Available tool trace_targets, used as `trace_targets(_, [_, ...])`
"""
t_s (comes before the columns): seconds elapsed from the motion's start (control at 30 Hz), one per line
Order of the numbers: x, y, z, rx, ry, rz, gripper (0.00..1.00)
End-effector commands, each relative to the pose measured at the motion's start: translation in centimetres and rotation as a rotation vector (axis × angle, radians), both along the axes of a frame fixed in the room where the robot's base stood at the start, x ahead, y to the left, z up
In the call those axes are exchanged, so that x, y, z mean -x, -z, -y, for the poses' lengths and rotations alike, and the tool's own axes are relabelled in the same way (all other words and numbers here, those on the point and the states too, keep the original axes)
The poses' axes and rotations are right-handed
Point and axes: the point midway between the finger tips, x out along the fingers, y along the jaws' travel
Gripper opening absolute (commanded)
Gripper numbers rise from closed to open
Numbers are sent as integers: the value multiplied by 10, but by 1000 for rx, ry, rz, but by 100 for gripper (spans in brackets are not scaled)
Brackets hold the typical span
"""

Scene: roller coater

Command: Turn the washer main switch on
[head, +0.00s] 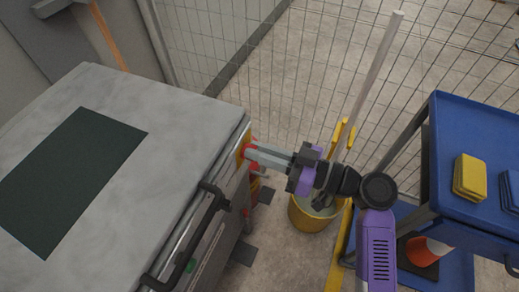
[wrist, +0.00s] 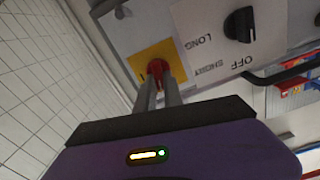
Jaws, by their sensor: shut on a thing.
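The washer (head: 175,125) is the large grey metal cabinet at the left in the head view. Its main switch is a red knob on a yellow square plate; the knob (wrist: 158,70) and plate (wrist: 150,62) show in the wrist view, near the cabinet's edge. My gripper (head: 250,151) reaches in from the right at the cabinet's side. In the wrist view its fingers (wrist: 158,84) are shut on the red knob. The fingertips hide part of the knob, so its exact angle is hard to tell.
A black selector knob (wrist: 239,24) sits beside the switch on a panel marked LONG, SHORT, OFF. A black handle (head: 195,235) runs along the washer's front edge. A yellow bucket (head: 312,214) with a mop and a blue cart (head: 475,140) stand at the right, before a wire fence.

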Motion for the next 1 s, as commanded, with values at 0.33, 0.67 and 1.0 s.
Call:
trace_targets(0.33, [-3, 0, 1, -108, 0, -304, 0])
trace_targets(0.67, [-5, 1, 3, -216, 1, -599, 0])
trace_targets(1.0, [-7, 3, 4, -327, 2, -902, 0])
